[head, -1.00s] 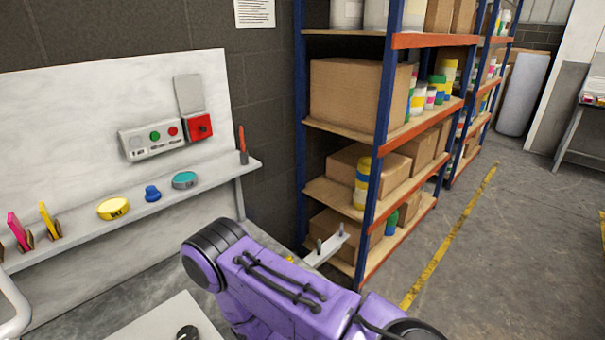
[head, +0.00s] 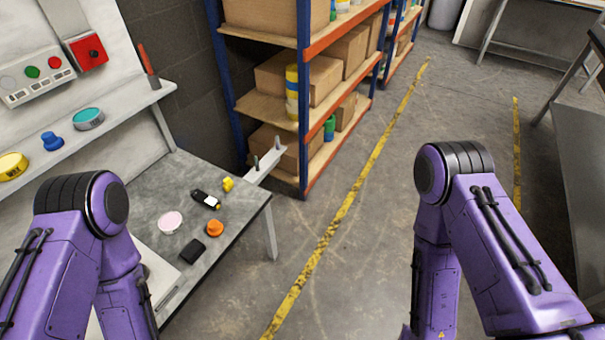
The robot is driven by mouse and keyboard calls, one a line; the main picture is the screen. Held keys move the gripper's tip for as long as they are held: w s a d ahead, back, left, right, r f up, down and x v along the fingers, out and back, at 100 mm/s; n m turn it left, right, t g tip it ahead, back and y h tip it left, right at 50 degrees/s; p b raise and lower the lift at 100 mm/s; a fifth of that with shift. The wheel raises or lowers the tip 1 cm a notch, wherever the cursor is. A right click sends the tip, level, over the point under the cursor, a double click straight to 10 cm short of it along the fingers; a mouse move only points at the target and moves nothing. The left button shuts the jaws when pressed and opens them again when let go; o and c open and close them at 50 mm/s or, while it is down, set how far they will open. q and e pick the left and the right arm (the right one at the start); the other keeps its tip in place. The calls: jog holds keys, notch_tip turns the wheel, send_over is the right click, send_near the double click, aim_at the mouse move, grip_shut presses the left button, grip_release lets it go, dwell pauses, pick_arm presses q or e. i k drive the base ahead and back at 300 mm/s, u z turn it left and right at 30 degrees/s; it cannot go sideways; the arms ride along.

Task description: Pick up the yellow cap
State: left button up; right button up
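A small yellow piece (head: 228,184), which looks like the yellow cap, lies on the grey table (head: 250,207) near its far right edge. It is beside a black bottle-like object with a white label (head: 206,200); the two look apart. Its fine shape is too small to tell. My two purple arms show at the lower left and lower right. Neither gripper is in view, so whether they are open or hold anything is hidden.
An orange knob-like piece (head: 215,228), a black block (head: 193,251) and a pale pink disc (head: 172,221) share the table. A wall shelf (head: 110,122) holds tins and a blue knob (head: 51,141). A blue and orange rack (head: 304,95) stands behind. The floor right of the table is clear.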

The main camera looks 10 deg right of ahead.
aim_at(228, 184)
jog(key=z, duration=0.6)
jog(key=k, duration=0.7)
jog(key=u, duration=0.85)
jog(key=i, duration=0.9)
jog(key=z, duration=2.75)
jog(key=k, duration=1)
jog(key=u, duration=1.5)
